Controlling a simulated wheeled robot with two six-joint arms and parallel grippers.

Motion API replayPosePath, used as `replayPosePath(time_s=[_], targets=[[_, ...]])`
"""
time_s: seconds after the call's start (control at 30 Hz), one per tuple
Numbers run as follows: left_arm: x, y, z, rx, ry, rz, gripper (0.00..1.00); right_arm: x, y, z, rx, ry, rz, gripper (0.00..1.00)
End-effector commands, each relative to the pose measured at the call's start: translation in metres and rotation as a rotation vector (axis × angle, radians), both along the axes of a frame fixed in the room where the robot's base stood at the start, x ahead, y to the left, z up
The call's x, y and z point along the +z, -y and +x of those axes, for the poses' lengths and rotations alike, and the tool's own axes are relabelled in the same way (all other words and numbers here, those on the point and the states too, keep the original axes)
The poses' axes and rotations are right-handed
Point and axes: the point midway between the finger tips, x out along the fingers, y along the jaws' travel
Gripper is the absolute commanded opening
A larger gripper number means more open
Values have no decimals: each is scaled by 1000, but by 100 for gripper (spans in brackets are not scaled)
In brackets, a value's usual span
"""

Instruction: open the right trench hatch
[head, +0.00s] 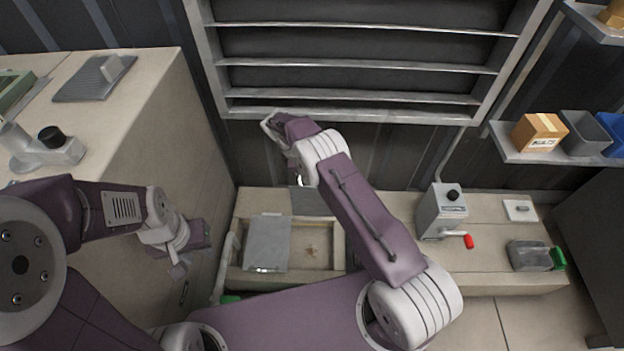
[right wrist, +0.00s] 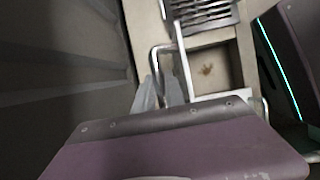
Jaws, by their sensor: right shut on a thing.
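The trench (head: 340,268) is set in the low bench, and part of it is open, with a brown spot on its floor. A flat grey hatch (head: 268,240) lies over its left part. Another grey panel (head: 318,203), apparently the right hatch, stands raised at the back edge, partly behind my right arm. In the right wrist view, my right gripper (right wrist: 160,92) is shut on a bent metal handle (right wrist: 155,60) beside the open pit. In the head view the right fingertips are mostly hidden. My left gripper (head: 183,262) hangs left of the trench; its jaw gap is unclear.
A slotted grate (right wrist: 205,12) lies beyond the pit in the right wrist view. A grey box with a red-tipped lever (head: 442,212) stands on the bench to the right. A tall beige cabinet (head: 150,130) rises left of the trench. A metal rack hangs behind.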

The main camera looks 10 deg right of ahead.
Motion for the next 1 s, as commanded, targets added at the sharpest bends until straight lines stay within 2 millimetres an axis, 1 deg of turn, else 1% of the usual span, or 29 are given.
replayPosePath(time_s=[0.37,0.4,0.47,0.5,0.73,0.8,0.87,1.0], targets=[[-1,0,0,0,0,0,36,0,-2,1,-1,3,5,0],[-1,0,0,0,0,0,36,0,-3,1,-1,3,5,17],[-1,0,0,0,0,0,36,0,-2,1,0,3,5,34],[-1,0,0,0,0,0,36,0,-2,1,0,3,4,36],[0,0,0,0,0,0,36,0,-1,1,0,2,3,36],[2,0,0,0,0,0,36,4,-2,2,0,3,2,36],[7,0,0,0,0,0,36,13,-5,3,2,5,3,36],[21,0,0,0,0,0,36,41,-16,4,2,5,3,36]])
